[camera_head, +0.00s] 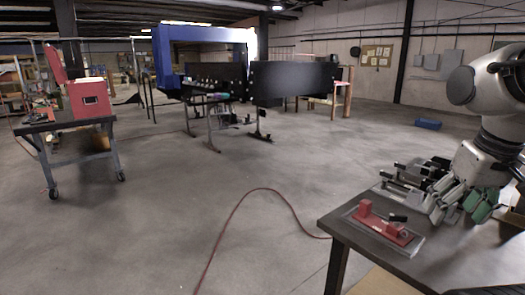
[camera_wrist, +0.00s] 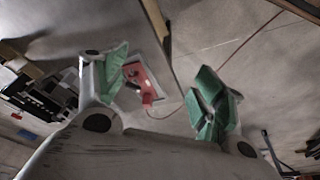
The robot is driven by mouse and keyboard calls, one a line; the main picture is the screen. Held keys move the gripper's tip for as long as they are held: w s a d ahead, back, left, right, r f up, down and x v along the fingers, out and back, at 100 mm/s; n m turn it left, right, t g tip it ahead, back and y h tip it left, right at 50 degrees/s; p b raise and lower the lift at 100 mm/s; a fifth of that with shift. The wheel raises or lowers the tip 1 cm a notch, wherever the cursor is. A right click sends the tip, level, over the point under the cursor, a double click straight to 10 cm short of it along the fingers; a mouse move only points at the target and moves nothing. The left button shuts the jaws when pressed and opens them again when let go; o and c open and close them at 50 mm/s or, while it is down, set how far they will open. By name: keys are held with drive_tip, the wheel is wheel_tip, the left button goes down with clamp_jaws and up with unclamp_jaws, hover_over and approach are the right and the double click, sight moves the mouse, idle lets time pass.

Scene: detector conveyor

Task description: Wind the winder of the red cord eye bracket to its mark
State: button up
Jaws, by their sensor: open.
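The red cord eye bracket (camera_head: 384,231) lies on a pale plate near the front left corner of the dark table (camera_head: 345,224). It has a red block at its left end and a black piece, which looks like the winder (camera_head: 398,217), near its right end. The mark cannot be made out. My gripper (camera_head: 462,202) is open and empty, with green finger pads, right of and apart from the bracket. In the wrist view the bracket (camera_wrist: 142,80) shows beyond and between the spread fingers, closer to the left one.
Several black and grey fixtures (camera_head: 402,172) stand on the table behind the bracket, close to my gripper. A red cord (camera_head: 236,207) runs over the floor to the table. A workbench with a red box (camera_head: 90,98) and a blue-framed conveyor (camera_head: 205,50) stand farther off.

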drive_tip(key=shift+s+a+r+t, duration=0.15)
drive_tip(key=shift+s+r+t, duration=0.15)
drive_tip(key=shift+s+r, duration=0.2)
drive_tip(key=shift+r, duration=0.35)
drive_tip(key=shift+c, duration=0.6)
drive_tip(key=shift+s+a+r+t, duration=0.1)
drive_tip(key=shift+r+t, duration=0.1)
drive_tip(key=shift+t, duration=0.1)
drive_tip(key=c, duration=0.7)
drive_tip(key=n+g+h, duration=0.4)
drive_tip(key=n+g, duration=0.1)
drive_tip(key=n, duration=1.1)
approach(399, 216)
drive_tip(key=f, duration=0.2)
drive_tip(key=shift+c, duration=0.2)
drive_tip(key=x, duration=0.7)
drive_tip(key=shift+d+r, duration=0.15)
drive_tip(key=shift+d, duration=0.1)
